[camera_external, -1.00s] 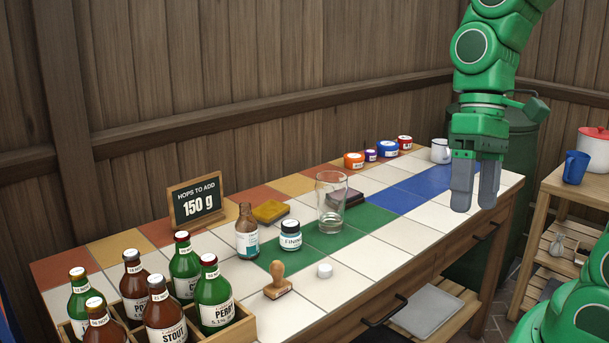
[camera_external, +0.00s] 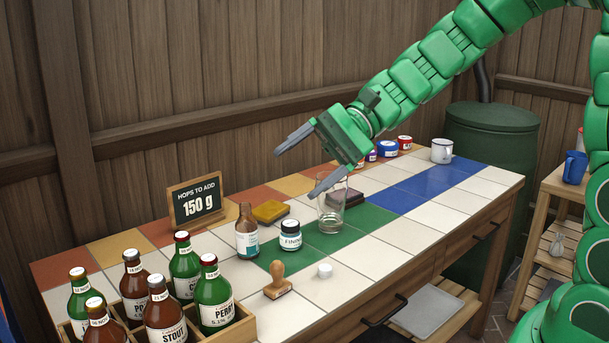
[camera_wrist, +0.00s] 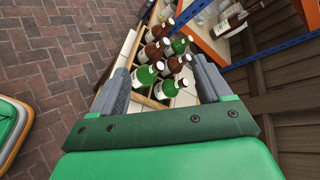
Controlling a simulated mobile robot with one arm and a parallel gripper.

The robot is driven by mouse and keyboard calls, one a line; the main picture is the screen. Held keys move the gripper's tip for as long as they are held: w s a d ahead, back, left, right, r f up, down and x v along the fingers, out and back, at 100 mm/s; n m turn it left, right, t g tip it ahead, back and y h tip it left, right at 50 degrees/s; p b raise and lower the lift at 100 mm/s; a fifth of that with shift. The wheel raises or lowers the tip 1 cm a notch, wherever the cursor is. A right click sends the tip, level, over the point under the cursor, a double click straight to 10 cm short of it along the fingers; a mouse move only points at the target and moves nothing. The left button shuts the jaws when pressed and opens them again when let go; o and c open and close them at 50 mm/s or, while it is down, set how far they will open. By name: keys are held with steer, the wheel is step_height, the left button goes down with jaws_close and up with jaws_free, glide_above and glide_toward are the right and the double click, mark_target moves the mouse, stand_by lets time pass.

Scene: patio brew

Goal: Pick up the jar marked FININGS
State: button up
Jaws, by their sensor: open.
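The jar marked FININGS (camera_external: 290,236) is a small jar with a dark lid and a white label reading "FININ…". It stands upright on the green tiles of the table, in front of a clear glass. My gripper (camera_external: 301,166) is open and empty, in the air above the table. In the external view it is above and behind the jar, its fingers pointing left. The wrist view shows its two grey fingers (camera_wrist: 161,88) spread apart, with bottles beyond them. The jar is not visible in the wrist view.
A brown bottle (camera_external: 246,232) stands just left of the jar, and a clear glass (camera_external: 331,214) just right. A wooden stamp (camera_external: 278,283) and white cap (camera_external: 325,271) lie in front. Capped bottles fill a crate (camera_external: 238,328) at lower left. White tiles at front right are clear.

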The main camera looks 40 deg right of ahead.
steer(key=w+d+f+m+t, duration=0.4)
steer(key=w+m, duration=0.2)
steer(key=w, duration=0.4)
steer(key=m+t+h, duration=0.5)
steer(key=m, duration=0.8)
glide_toward(284, 228)
steer(key=w, duration=0.1)
steer(key=w+f, duration=0.1)
steer(key=w, duration=0.1)
steer(key=shift+w+f, duration=0.25)
steer(key=shift+f, duration=0.1)
steer(key=shift+y, duration=0.3)
steer(key=shift+f+x, duration=0.15)
steer(key=shift+x, duration=1.8)
steer(key=shift+f+x, duration=0.1)
steer(key=shift+x, duration=1.85)
steer(key=shift+s, duration=0.1)
steer(key=shift+d, duration=0.1)
steer(key=c, duration=1.2)
steer(key=shift+o, duration=0.2)
